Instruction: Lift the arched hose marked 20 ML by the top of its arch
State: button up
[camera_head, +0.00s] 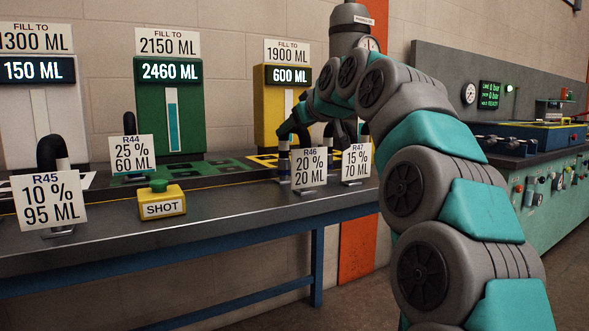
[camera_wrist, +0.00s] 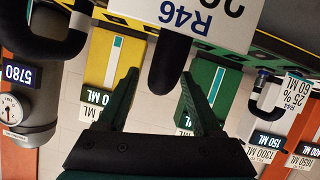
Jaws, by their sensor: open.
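The 20 ML hose is a thick black arch (camera_wrist: 168,66) beside the white card marked R46 (camera_wrist: 190,18) in the wrist view. In the head view its card (camera_head: 308,168) reads 20 %, 20 ML, and much of the hose behind it is hidden. My gripper (camera_wrist: 159,74) is open, with one dark green finger on each side of the arch top in the wrist picture. Gaps show between the arch and both fingers. I cannot tell how deep the arch sits between them. The hose still stands at its place on the bench.
The R47 hose (camera_wrist: 58,42) stands close by on the left in the wrist view. The R44 hose (camera_wrist: 264,102) is farther off to the right. The R45 hose (camera_head: 53,150) and the yellow SHOT button box (camera_head: 162,203) are at the bench's left. Display tanks (camera_head: 170,105) line the back.

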jog(key=shift+w+a+f, duration=0.1)
jog(key=shift+w, duration=0.15)
grip_shut()
dwell(0.4)
dwell(0.9)
